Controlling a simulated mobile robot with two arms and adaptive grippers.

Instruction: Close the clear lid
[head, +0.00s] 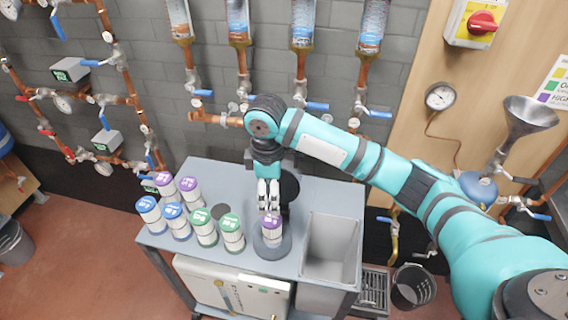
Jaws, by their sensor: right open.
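No clear lid can be made out for sure. A small white canister with a purple label (272,224) stands on a dark round base (272,249) on the grey cart top. A dark upright part stands just behind it, partly hidden by my arm. My right gripper (268,205) points down directly above or just behind the canister, with its pale fingers close to the canister's top. It is open and holds nothing visible. Whether it touches the canister cannot be told. My left gripper is not in view.
Several white canisters with blue, green and purple caps (205,226) stand on the cart's left side. A grey open bin (331,245) is set at its right. Copper pipes with valves line the wall behind. A dark bucket (412,287) stands at right.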

